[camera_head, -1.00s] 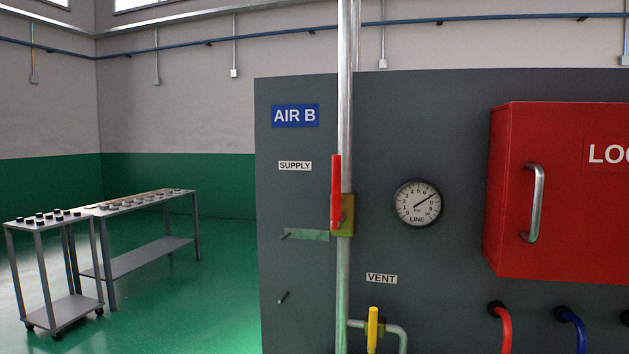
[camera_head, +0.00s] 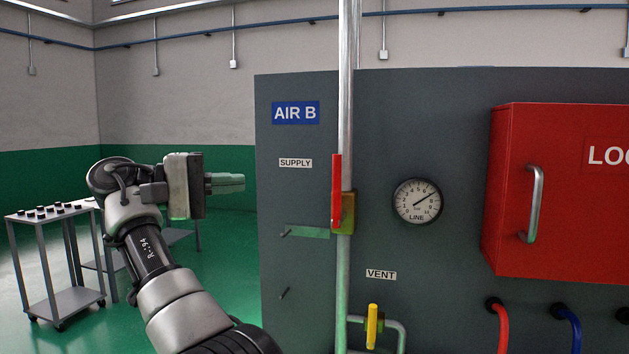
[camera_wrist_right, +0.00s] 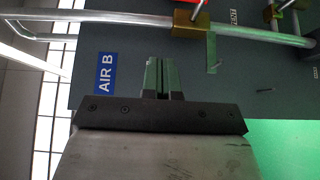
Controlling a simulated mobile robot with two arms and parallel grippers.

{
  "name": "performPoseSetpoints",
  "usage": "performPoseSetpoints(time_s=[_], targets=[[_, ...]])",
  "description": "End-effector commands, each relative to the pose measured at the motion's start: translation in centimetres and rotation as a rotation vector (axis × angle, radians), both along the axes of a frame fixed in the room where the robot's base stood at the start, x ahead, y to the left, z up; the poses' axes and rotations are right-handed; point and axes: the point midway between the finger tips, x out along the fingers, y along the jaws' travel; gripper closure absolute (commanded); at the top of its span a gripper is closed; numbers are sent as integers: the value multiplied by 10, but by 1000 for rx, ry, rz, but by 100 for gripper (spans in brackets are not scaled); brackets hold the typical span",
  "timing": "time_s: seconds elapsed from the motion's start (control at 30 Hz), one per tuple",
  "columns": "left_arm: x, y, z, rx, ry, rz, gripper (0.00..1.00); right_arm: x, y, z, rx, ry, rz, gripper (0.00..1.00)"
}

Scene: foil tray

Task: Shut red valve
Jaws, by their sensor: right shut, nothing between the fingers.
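The red valve handle (camera_head: 336,190) stands upright along the vertical pipe, on a brass valve body (camera_head: 348,213) beside the SUPPLY label. In the right wrist view the brass body (camera_wrist_right: 189,22) is at the top, beyond the fingers. My right gripper (camera_head: 240,182) is in the head view, left of the red handle and apart from it, with its fingers pointing right. Its fingers (camera_wrist_right: 164,80) are together and empty in the wrist view, near the AIR B sign. My left gripper is not in view.
A yellow-handled valve (camera_head: 372,326) sits lower, under the VENT label. A gauge (camera_head: 417,201) and a red cabinet (camera_head: 560,190) are to the right on the grey panel (camera_head: 300,245). A small cart (camera_head: 62,305) stands on the floor at left.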

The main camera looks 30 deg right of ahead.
Motion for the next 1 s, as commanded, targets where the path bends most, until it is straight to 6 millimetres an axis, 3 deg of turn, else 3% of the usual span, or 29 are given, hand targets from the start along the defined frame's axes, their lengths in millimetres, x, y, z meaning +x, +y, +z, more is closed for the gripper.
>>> performPoseSetpoints(time_s=[0.3, 0.47, 0.67, 0.93, 1.0], targets=[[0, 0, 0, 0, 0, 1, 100, 0, -1, -1, 0, 0, 0, 100], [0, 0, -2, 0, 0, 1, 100, -2, -12, -2, 0, -2, -1, 100], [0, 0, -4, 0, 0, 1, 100, -11, -43, -2, 2, -3, -1, 100], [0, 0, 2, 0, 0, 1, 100, -28, -98, 0, 1, -2, -2, 100], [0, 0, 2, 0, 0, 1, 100, -35, -102, -1, 0, -2, 2, 100]])
